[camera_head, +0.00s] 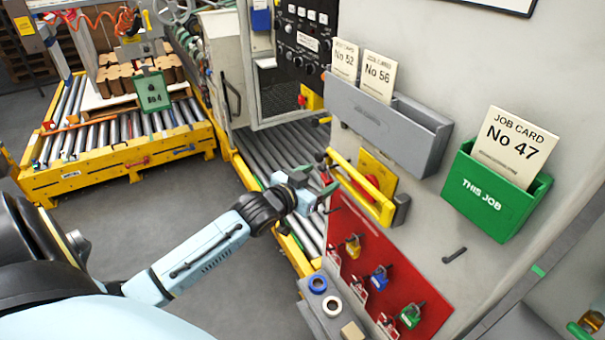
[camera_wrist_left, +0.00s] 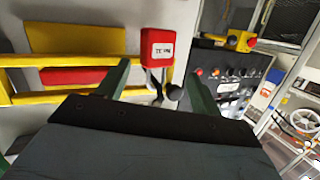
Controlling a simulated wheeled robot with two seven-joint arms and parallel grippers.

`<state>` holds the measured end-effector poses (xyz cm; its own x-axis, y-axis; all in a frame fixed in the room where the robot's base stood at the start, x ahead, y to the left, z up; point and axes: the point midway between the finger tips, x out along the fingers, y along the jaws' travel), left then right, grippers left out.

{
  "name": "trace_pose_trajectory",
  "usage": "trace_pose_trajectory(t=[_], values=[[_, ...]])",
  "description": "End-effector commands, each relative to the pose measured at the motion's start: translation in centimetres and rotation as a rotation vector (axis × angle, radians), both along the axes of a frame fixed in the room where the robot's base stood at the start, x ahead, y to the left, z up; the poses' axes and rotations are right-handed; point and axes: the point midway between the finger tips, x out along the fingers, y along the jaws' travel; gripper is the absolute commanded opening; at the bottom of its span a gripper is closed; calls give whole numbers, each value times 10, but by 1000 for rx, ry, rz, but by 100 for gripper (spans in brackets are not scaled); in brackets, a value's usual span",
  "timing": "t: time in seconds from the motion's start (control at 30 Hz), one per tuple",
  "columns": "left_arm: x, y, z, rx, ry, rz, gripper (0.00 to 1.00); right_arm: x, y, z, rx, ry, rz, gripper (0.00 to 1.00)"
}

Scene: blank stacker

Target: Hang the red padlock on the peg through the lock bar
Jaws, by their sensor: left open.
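The red padlock (camera_wrist_left: 160,47), with a white label, shows in the left wrist view beside the end of the yellow lock bar (camera_head: 362,188). Its shackle is next to a dark round-ended peg (camera_wrist_left: 173,92); I cannot tell whether it goes around the peg. The bar also shows in the left wrist view (camera_wrist_left: 30,97). My left gripper (camera_head: 318,187) is open by the bar's near-left side. In its wrist view the two green fingers (camera_wrist_left: 158,88) stand either side of the shackle, apart from it.
A red board (camera_head: 388,262) below the bar holds yellow (camera_head: 353,246), blue (camera_head: 379,278) and green (camera_head: 411,315) padlocks. A grey card tray (camera_head: 385,115) and green job box (camera_head: 497,190) are on the panel. A roller conveyor (camera_head: 270,150) runs behind my gripper.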

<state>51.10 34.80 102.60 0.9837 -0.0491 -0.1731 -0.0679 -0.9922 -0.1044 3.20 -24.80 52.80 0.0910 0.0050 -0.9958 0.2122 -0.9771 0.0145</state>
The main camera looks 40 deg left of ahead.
Motion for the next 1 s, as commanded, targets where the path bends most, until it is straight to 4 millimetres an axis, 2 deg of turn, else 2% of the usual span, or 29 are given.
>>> trace_pose_trajectory(t=[0.6, 0.8, 1.0], values=[[-104, 5, 18, 1, 1, -1, 66, 0, -2, 4, -2, 0, 1, 42], [-122, 6, 21, 0, 1, 0, 66, 0, -2, 4, -2, 0, 1, 42], [-126, 6, 23, 0, -1, 0, 66, 0, -2, 4, -2, 0, 2, 42]])
